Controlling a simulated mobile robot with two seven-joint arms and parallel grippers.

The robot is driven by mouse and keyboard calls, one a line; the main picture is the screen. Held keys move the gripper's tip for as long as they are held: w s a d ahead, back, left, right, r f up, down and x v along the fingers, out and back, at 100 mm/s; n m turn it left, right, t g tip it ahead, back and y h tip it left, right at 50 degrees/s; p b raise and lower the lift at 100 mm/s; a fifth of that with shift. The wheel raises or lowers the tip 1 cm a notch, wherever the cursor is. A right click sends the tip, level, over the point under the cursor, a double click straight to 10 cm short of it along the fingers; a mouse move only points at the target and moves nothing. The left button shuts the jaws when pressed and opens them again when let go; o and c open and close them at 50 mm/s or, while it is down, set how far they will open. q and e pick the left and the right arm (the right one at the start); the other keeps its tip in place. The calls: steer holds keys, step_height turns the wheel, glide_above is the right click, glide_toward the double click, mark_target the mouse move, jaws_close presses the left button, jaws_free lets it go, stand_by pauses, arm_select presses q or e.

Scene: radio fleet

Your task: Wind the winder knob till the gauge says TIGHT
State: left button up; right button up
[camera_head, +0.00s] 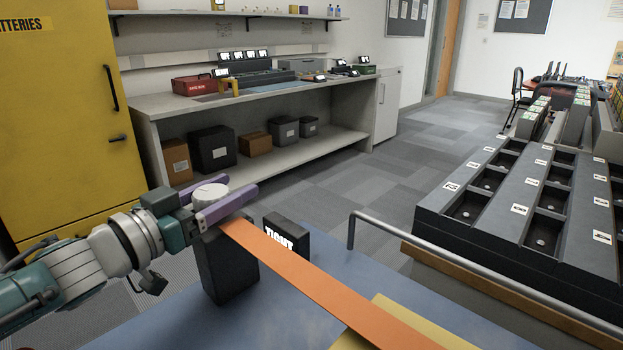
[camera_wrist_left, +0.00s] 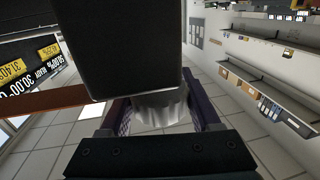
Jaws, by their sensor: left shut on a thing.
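The winder (camera_head: 224,265) is a dark upright block on the blue tabletop, with a pale round winder knob (camera_head: 210,191) on top. My left gripper (camera_head: 240,197) is shut on the knob, its two purple fingers on either side of it. In the left wrist view the pale ridged knob (camera_wrist_left: 163,104) sits between the fingers, against the dark winder body (camera_wrist_left: 122,45). An orange strap (camera_head: 320,280) runs from the winder toward the lower right. The gauge (camera_head: 288,230), a small black block behind the strap, reads TIGHT; its lower part is hidden. My right gripper is not in view.
A yellow board (camera_head: 400,312) lies partly under the strap. A grey rail (camera_head: 440,256) borders the blue tabletop (camera_head: 200,325) at the right, with dark slotted racks (camera_head: 510,205) beyond it. A yellow cabinet (camera_head: 55,110) and a workbench (camera_head: 150,104) stand behind, across open floor.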

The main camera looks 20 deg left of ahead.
mark_target(194, 203)
arm_select(q)
steer(key=m+h+b, duration=0.1)
steer(key=m+g+h+b, duration=0.1)
steer(key=h, duration=0.1)
steer(key=shift+d+f+h, duration=0.15)
steer(key=shift+d+h, duration=0.05)
steer(key=shift+h, duration=0.1)
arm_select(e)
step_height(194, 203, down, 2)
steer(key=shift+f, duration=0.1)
arm_select(q)
steer(key=shift+s+d+m+g+h+b, duration=0.1)
steer(key=shift+d+m+g+h+b, duration=0.05)
steer(key=shift+m+g+h+b, duration=0.35)
steer(key=shift+s+d+m+g+h+b, duration=0.1)
steer(key=shift+m+g+h+b, duration=0.2)
steer(key=shift+m+h+b, duration=0.3)
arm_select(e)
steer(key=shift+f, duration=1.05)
arm_select(q)
steer(key=o, duration=1.4)
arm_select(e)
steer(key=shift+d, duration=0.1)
arm_select(q)
steer(key=p+v, duration=0.1)
steer(key=v, duration=0.9)
steer(key=shift+w+p, duration=0.1)
steer(key=shift+p, duration=0.2)
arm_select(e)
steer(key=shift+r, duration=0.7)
